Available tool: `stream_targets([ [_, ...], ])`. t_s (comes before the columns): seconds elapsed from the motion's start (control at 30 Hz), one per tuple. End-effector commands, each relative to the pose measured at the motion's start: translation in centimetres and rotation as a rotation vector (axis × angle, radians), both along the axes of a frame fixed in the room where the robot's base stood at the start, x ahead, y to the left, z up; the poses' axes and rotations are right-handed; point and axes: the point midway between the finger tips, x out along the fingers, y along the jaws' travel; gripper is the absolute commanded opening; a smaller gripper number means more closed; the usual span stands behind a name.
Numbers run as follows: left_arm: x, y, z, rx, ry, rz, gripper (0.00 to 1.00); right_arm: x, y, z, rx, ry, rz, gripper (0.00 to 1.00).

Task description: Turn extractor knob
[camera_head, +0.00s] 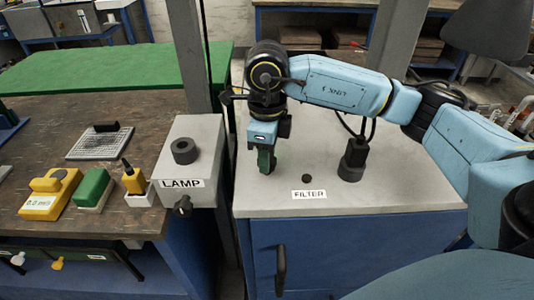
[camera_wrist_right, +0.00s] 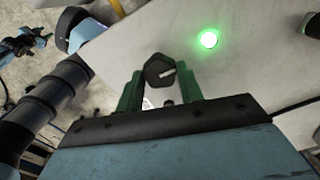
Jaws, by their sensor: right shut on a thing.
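My right gripper (camera_head: 266,168) points down over the grey cabinet top in the head view, left of the FILTER label. In the right wrist view its green fingers (camera_wrist_right: 160,82) are closed on either side of a dark faceted knob (camera_wrist_right: 160,70) with a light pointer line. This knob is hidden behind the gripper in the head view. A green light (camera_wrist_right: 209,40) glows on the panel beside the knob. My left gripper is not seen in the head view.
A FILTER label (camera_head: 309,194) and a small dark round part (camera_head: 306,178) lie right of the gripper. A black upright fitting (camera_head: 352,160) stands farther right. A grey LAMP box (camera_head: 190,150) with a knob is on the left. The cabinet top's front is clear.

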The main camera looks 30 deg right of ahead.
Motion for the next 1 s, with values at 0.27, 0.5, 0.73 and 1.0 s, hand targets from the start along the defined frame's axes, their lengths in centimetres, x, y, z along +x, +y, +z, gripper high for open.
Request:
stream_targets([
  [0.27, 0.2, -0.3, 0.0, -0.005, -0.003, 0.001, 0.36, 0.0, 0.0, 0.0, 0.000, 0.000, 0.003, 0.41],
  [0.5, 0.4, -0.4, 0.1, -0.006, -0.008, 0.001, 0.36, 0.0, 0.0, 0.0, 0.000, 0.000, 0.001, 0.59],
  [0.73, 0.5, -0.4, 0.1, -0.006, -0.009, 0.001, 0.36, 0.0, 0.0, 0.3, 0.000, -0.001, 0.001, 0.59],
  [1.0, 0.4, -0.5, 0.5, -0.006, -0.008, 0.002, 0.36, 0.1, 0.1, 4.8, 0.002, -0.006, 0.000, 0.59],
])
